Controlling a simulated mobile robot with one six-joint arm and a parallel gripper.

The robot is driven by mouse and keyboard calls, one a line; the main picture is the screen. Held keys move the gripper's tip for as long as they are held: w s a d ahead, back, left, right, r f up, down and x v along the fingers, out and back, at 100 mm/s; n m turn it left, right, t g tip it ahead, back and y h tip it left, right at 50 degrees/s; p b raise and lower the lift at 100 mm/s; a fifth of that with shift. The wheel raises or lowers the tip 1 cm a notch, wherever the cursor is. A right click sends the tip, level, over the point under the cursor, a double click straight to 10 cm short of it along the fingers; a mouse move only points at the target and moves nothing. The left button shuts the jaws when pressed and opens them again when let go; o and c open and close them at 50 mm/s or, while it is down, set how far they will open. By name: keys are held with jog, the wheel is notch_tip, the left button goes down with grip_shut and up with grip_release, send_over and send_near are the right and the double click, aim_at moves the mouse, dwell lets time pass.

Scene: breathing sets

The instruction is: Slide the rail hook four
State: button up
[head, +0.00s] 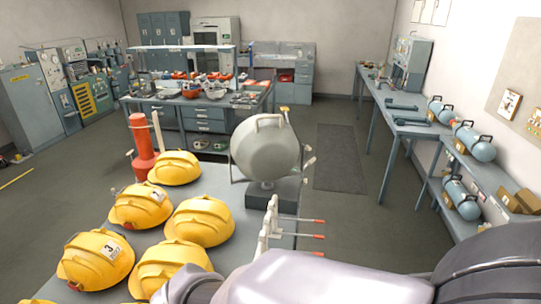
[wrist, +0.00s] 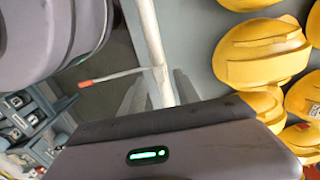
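A white rail (head: 268,228) stands at the right edge of the helmet table (head: 231,180). Several thin hooks stick out to its right, with red tips, such as one hook (head: 305,236). I cannot tell which of them is number four. In the wrist view, the pale rail (wrist: 152,40) runs down the middle, and one hook (wrist: 122,76) with an orange tip points left from it. Dark grey parts of my own arm or gripper fill the top left and bottom of that view.
Several yellow helmets (head: 205,221) cover the table left of the rail. A grey rounded vessel (head: 264,150) on a dark base and a red cylinder (head: 143,140) stand behind them. A long bench (head: 385,118) with blue cylinders runs along the right wall. Floor between is open.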

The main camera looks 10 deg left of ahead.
notch_tip(320, 180, up, 16)
jog(key=p, duration=0.3)
jog(key=shift+f, duration=0.25)
jog(key=w+d+f+m+t+y+b, duration=0.1)
jog(key=d+f+t+b, duration=0.2)
jog(key=d+f+b, duration=0.8)
jog(key=w+d+f+m+t+y+b, duration=0.1)
jog(key=w+d+f+m+t+b, duration=0.1)
jog(key=d+f+b, duration=0.9)
jog(key=b, duration=0.3)
jog(key=shift+d+m+t, duration=0.2)
jog(key=shift+m+t, duration=0.1)
jog(key=shift+t, duration=0.1)
